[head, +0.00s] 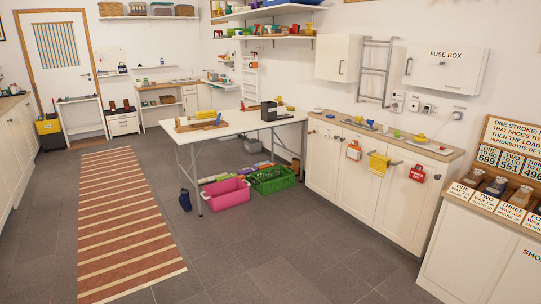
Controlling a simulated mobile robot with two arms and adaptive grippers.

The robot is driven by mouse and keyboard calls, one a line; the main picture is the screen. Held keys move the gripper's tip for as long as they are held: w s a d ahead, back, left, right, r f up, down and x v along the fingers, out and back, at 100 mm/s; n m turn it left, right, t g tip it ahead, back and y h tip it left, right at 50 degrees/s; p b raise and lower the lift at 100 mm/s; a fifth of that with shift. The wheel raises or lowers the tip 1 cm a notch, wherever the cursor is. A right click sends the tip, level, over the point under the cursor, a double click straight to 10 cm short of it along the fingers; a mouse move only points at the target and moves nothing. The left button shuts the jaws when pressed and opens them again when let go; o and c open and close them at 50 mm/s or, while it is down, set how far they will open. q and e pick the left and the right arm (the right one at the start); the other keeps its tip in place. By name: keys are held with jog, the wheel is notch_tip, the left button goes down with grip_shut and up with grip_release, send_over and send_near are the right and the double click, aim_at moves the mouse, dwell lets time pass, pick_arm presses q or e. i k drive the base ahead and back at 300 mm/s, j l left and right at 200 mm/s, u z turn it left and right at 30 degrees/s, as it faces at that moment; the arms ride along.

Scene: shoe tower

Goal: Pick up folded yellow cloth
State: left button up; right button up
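A yellow cloth (379,164) hangs folded over a rail on the front of the white counter cabinets at right centre. Other small yellow items show on the white table and on the counter top, too small to make out. Neither of my grippers is in view.
A white folding table (236,125) stands at centre, with a pink crate (226,194) and a green crate (271,180) on the floor by it. A striped runner (122,225) lies at left. A display cabinet (480,250) stands at right. The grey floor before the counter is clear.

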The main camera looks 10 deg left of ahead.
aim_at(208, 114)
jog(key=i+j+u, duration=0.5)
jog(key=i+u, duration=0.55)
jog(key=i, duration=0.2)
jog(key=i+j, duration=0.15)
jog(key=i, duration=1.8)
jog(key=i+z, duration=0.25)
jog(key=i, duration=0.15)
jog(key=i+j+z, duration=0.2)
jog(key=i, duration=0.2)
jog(key=i+j+z, duration=0.25)
jog(key=i, duration=0.15)
jog(key=l, duration=0.1)
